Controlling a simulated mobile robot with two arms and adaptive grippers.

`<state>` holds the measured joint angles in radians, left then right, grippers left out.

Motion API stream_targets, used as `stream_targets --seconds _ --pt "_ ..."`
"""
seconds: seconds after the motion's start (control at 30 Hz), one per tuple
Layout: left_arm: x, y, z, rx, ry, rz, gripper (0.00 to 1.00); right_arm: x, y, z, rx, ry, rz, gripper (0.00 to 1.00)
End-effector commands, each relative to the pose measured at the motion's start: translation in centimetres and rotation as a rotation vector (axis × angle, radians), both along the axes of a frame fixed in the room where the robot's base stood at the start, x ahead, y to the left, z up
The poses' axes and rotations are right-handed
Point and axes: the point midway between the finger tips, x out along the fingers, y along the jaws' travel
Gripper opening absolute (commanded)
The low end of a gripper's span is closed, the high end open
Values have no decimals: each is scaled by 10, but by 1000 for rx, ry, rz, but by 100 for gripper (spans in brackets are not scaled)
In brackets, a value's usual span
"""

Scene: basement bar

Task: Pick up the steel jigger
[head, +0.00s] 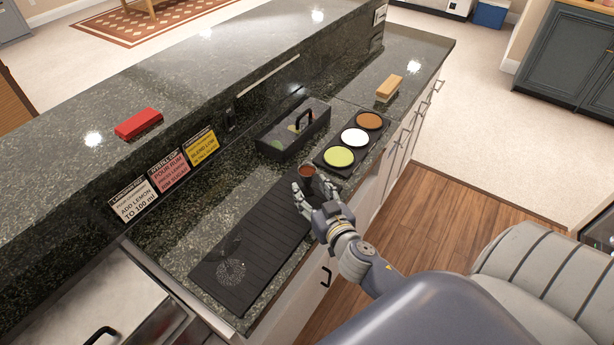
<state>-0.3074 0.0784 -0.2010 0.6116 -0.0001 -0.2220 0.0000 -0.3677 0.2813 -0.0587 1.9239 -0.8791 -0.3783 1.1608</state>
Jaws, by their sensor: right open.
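A small cup-like vessel (307,172), which looks like the jigger, stands upright at the far end of the black bar mat (262,232). Its mouth shows reddish brown and its side is dark. My right gripper (313,190) is open right at the vessel, on its near side, with a finger to either side of its lower part. The fingers partly hide the vessel's base, and I cannot tell whether they touch it. My left gripper is not in view.
A three-dish tray (345,151) with green, white and orange-brown contents stands just behind the vessel. A dark handled box (292,130) is behind left. A round dotted shape (230,272) lies at the mat's near end. The raised counter (95,140) bounds the left.

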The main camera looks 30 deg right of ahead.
Motion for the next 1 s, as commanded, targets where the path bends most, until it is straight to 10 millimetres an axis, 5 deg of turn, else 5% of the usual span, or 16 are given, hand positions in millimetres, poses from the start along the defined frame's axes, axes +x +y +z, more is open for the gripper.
stream_targets --seconds 0.2,0.53,0.77,1.0 --pt "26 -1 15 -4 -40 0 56 28 -6 -3 0 -1 1 50" --pt "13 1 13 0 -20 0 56 34 -7 -6 1 0 0 50" --pt "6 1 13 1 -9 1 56 34 -7 -6 1 0 0 3" --pt "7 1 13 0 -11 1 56 34 -7 -6 1 0 0 1"
